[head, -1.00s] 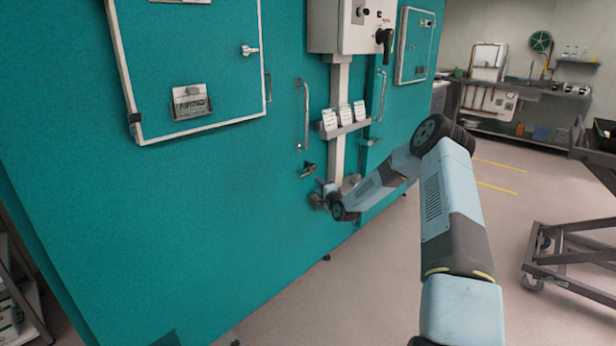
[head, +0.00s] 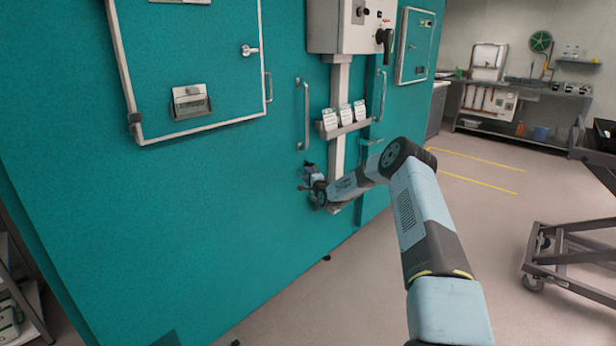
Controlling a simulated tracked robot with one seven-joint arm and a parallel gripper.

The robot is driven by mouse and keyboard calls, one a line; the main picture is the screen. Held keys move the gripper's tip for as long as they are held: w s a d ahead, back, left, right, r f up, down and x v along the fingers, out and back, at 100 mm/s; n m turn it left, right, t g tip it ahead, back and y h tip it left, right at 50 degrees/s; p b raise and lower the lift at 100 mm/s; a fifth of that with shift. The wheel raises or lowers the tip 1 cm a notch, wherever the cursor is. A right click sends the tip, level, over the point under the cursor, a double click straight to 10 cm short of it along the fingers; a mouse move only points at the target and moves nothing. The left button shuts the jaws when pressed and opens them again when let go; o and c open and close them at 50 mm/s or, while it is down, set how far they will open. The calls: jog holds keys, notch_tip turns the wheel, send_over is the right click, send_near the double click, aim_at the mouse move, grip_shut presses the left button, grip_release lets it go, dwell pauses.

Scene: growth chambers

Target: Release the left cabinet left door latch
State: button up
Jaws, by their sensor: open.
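The left cabinet (head: 200,210) is a large teal front. Its door has a vertical grey handle (head: 303,115), and the small dark latch (head: 308,167) sits below that handle. My gripper (head: 306,184) is at the latch, small and dark in the view. It is open. The gripper and wrist overlap the lower part of the latch, so I cannot tell whether the fingers are around it or touching it.
A grey post (head: 340,95) runs down between the doors under a control box (head: 345,28). A shelf with white cards (head: 345,117) sticks out above my wrist. A second handle (head: 382,95) is further right. A wheeled cart (head: 565,255) stands right; the floor between is clear.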

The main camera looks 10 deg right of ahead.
jog(key=shift+x, duration=0.8)
jog(key=shift+c, duration=0.2)
grip_shut()
jog(key=shift+d, duration=0.1)
